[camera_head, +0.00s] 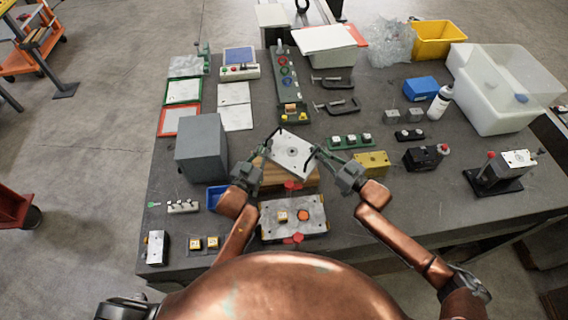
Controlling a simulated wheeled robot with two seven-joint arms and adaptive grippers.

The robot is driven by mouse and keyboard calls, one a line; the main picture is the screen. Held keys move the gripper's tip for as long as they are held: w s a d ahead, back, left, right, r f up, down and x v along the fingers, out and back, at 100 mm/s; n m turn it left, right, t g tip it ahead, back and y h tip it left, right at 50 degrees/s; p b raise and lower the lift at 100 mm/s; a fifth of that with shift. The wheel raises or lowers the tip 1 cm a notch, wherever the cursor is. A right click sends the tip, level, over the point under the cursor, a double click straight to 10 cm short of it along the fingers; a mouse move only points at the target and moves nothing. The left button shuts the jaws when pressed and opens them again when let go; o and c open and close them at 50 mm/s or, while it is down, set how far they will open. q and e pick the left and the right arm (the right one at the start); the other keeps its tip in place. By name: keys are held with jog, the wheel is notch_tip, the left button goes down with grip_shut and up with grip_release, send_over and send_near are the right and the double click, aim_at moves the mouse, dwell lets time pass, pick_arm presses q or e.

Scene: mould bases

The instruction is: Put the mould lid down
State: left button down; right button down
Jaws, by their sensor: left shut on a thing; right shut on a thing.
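The mould lid (291,154) is a light metal plate with a round hole near its middle. It is held between my two grippers, turned a little, above or at a wooden block (292,177); I cannot tell whether it touches the wood. My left gripper (262,158) is shut on the lid's left side. My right gripper (317,158) is shut on its right side. A mould base (268,231) lies in front of the wood, nearer to me. It has an orange disc (303,215) and a small yellow-marked block (283,216) on top.
A grey box (202,148) stands left of my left gripper, with a blue bin (217,197) by it. A yellow block (371,163) and a green switch strip (349,141) lie to the right. Clamps (337,106) lie behind. The table's right front is fairly clear.

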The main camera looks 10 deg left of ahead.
pick_arm(q)
jog(key=shift+d+f, duration=0.2)
jog(key=shift+d, duration=0.1)
pick_arm(e)
jog(key=shift+a+f, duration=0.2)
pick_arm(q)
jog(key=shift+f, duration=0.1)
pick_arm(e)
jog(key=shift+f, duration=0.1)
